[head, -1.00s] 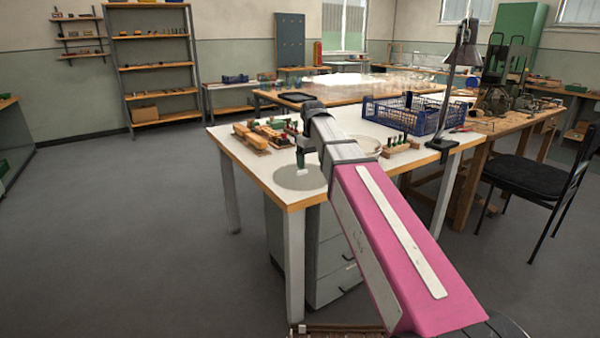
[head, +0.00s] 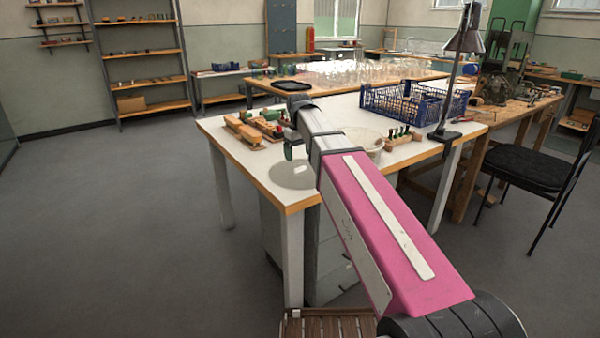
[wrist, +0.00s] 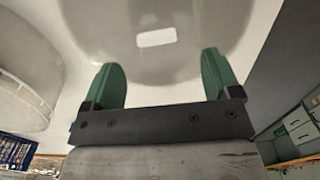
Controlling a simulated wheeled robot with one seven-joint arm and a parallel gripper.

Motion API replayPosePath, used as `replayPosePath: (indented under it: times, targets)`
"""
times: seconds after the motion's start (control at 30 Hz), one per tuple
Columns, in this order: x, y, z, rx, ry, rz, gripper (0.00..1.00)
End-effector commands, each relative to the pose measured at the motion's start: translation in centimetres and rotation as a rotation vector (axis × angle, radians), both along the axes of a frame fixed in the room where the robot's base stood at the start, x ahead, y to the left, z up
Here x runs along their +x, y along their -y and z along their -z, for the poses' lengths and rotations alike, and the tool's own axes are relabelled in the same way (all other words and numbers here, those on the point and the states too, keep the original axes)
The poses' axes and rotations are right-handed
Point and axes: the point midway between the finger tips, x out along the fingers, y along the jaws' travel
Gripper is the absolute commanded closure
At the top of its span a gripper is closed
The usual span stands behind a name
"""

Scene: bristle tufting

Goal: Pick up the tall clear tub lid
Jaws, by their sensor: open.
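The clear tub lid (head: 290,178) is a round, greyish see-through disc lying near the front corner of the white worktable. In the wrist view the lid (wrist: 160,60) fills the upper middle, with a pale rectangular patch on it, perhaps its grip. My gripper (wrist: 162,80) has two green fingers spread wide, with nothing between them. The gripper (head: 291,150) also shows in the head view, fingers down, just above the lid's far side. My arm hides part of the table behind it.
Wooden blocks (head: 243,130), a blue crate (head: 400,100) and a lamp (head: 455,100) stand on the worktable (head: 225,124). Floor at left is clear.

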Motion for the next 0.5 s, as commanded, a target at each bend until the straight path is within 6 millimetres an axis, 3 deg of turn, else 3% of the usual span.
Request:
replayPosePath:
  times: [0.17,0.5]
  targets:
    - [0.1,0.1,0.9,0.001,0.001,0.000,0.17]
    - [0.3,0.4,4.9,-0.001,-0.001,0.000,0.17]
